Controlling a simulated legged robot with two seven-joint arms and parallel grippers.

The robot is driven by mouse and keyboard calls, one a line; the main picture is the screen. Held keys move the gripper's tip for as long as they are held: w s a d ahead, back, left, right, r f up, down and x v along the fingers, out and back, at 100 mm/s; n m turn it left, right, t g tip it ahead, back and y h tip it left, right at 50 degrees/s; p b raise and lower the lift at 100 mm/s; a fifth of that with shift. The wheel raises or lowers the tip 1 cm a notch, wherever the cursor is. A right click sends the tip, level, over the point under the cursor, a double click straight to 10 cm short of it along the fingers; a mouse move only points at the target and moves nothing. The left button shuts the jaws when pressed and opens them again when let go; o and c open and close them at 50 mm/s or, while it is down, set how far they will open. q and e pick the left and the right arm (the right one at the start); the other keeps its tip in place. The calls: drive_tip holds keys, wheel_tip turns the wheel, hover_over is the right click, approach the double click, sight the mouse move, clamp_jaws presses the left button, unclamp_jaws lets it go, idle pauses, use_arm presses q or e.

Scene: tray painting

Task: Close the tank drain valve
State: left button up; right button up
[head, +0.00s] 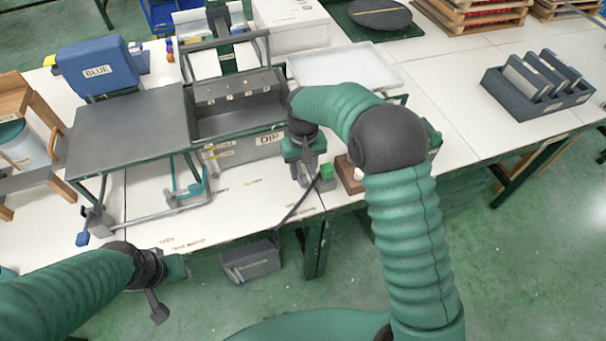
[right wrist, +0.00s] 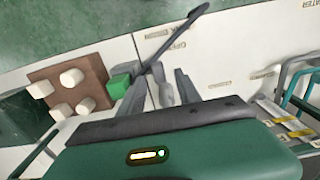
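The grey tank (head: 242,148), marked DIP, stands on the white bench. My right gripper (head: 307,176) is low over the bench at the tank's near right corner. In the right wrist view its two grey fingers (right wrist: 163,92) stand apart, with a small grey piece between them; I cannot tell whether they touch it. A green block (right wrist: 120,87) sits beside the left finger. A dark curved bar or pipe (right wrist: 174,39) runs from there over the bench's near edge. The valve itself is not clearly distinguishable. My left gripper (head: 165,287) is in front of the bench, at lower left.
A grey table-like panel (head: 130,130) is left of the tank. A brown block with white pegs (right wrist: 70,83) lies beside my right gripper. A dark box (head: 250,261) is below the bench's near edge. A rack (head: 538,88) stands at right; bench space before it is clear.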

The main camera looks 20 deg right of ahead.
drive_tip(key=shift+s+f, duration=0.2)
drive_tip(key=shift+f, duration=0.85)
drive_tip(key=shift+w+d+f, duration=0.1)
drive_tip(key=shift+d+f, duration=0.05)
drive_tip(key=shift+f, duration=0.1)
clamp_jaws()
drive_tip(key=shift+r, duration=0.1)
